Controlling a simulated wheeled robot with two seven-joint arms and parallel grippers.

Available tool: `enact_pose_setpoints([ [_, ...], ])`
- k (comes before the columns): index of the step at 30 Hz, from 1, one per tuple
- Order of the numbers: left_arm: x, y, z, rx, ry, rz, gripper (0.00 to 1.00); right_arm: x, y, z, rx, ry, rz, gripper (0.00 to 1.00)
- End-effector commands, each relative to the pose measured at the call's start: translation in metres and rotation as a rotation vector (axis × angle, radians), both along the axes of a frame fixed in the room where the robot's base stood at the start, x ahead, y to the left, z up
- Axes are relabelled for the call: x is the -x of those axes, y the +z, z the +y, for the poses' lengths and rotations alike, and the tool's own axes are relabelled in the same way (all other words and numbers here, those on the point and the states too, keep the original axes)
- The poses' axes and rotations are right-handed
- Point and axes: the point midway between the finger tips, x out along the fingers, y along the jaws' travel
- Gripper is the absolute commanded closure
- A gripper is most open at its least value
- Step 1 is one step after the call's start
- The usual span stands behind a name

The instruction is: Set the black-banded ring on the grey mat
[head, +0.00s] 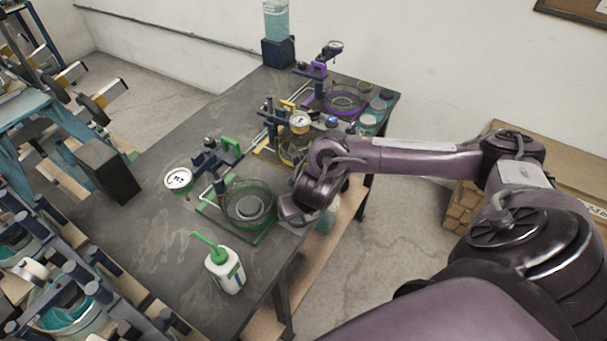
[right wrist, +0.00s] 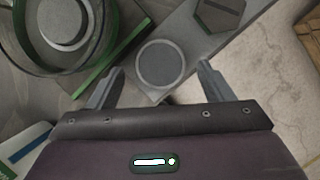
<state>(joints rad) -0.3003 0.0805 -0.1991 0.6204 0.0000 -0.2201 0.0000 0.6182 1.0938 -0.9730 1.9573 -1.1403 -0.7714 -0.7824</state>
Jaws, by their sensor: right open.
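In the right wrist view a flat grey disc with a paler rim (right wrist: 155,65) lies near the corner of a grey surface, between and beyond my fingertips. I cannot tell whether it is the grey mat, or whether a ring lies on it. I cannot pick out a black-banded ring in either view. My right gripper (right wrist: 158,82) is open and empty, with one finger on each side of the disc and not touching anything that I can see. In the head view it is at the table's right edge (head: 290,213), beside the green-framed station. My left gripper is not in view.
A glass dish in a green frame (head: 249,203) stands just left of my right gripper. A green-capped bottle (head: 224,271) stands nearer. Yellow (head: 288,104) and purple (head: 343,102) stations stand farther back. A dark block (head: 107,170) is at the left. The table's middle is clear.

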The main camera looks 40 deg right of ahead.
Motion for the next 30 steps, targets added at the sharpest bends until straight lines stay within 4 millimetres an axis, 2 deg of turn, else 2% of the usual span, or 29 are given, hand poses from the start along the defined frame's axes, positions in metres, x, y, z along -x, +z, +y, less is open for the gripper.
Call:
enact_pose_setpoints([
  [3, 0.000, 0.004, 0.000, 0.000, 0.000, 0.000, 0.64, 0.008, 0.027, 0.003, 0.001, 0.004, -0.006, 0.26],
  [9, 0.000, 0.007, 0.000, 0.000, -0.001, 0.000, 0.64, 0.024, 0.065, 0.007, 0.002, 0.003, -0.005, 0.26],
  [12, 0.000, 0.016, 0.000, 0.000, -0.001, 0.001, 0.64, 0.030, 0.081, 0.008, 0.001, 0.001, -0.004, 0.26],
  [18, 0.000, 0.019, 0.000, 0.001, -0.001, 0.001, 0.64, 0.035, 0.091, 0.009, 0.001, 0.000, -0.002, 0.26],
  [30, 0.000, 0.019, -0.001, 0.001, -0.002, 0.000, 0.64, 0.036, 0.090, 0.009, 0.001, 0.000, -0.001, 0.26],
])
